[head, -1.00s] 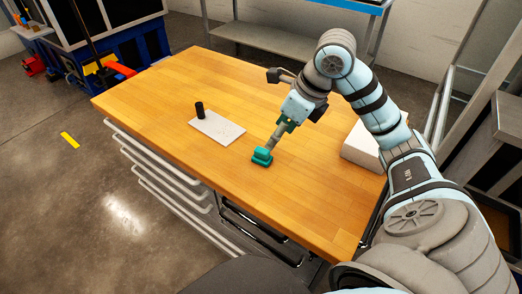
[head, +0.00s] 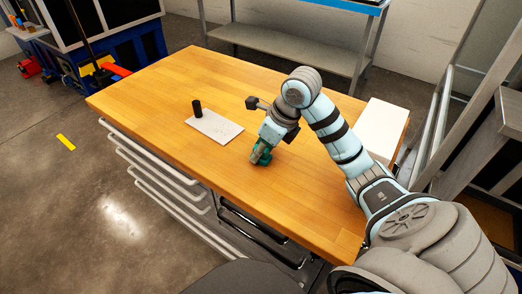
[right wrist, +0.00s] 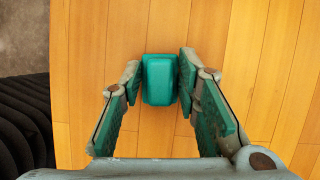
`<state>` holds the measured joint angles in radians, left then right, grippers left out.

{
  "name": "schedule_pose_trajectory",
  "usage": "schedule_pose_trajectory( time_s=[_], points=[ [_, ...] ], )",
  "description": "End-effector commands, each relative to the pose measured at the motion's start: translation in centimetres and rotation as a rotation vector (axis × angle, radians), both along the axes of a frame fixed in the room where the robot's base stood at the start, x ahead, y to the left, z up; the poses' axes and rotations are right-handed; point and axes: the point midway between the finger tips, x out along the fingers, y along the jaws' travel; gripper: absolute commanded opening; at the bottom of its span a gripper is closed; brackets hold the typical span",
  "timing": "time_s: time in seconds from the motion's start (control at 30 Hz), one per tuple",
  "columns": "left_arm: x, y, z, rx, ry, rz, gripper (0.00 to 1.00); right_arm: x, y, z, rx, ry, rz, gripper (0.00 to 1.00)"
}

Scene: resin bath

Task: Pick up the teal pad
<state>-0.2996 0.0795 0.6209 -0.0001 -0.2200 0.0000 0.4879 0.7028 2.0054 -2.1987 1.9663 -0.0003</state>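The teal pad (right wrist: 159,80) lies on the wooden tabletop. In the right wrist view it sits between the fingertips of my right gripper (right wrist: 157,84). The fingers are apart on either side of it. A gap shows on the left, and the right finger is very close to the pad; I cannot tell if they touch. In the head view the right gripper (head: 263,150) is low over the table and covers most of the pad. My left gripper is not in view.
A white board (head: 222,128) with a black cylinder (head: 197,108) on it lies left of the right gripper. A white block (head: 383,122) stands at the table's right side. The wooden table (head: 160,90) is clear at the far left and the front.

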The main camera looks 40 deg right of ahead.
Motion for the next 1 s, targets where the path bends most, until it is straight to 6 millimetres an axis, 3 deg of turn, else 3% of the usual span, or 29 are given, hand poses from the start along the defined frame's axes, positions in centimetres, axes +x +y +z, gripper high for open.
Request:
schedule_pose_trajectory(
  time_s=[0.07, 0.37, 0.6, 0.77, 1.0],
  points=[
    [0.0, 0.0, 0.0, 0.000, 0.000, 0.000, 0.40, 0.0, 0.0, 0.0, 0.000, 0.000, 0.000, 0.02],
    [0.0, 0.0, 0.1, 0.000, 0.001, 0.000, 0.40, 0.0, 0.0, 0.3, 0.000, -0.001, 0.000, 0.02],
    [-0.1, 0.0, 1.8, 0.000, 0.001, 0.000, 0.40, 0.0, 0.0, 3.3, 0.000, -0.003, 0.001, 0.02],
    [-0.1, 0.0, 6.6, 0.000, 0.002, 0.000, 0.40, 0.0, 0.0, 8.1, 0.000, -0.001, 0.000, 0.02],
    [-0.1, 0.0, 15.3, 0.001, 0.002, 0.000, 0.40, 0.0, 0.0, 16.8, 0.000, -0.001, 0.000, 0.02]
  ],
)
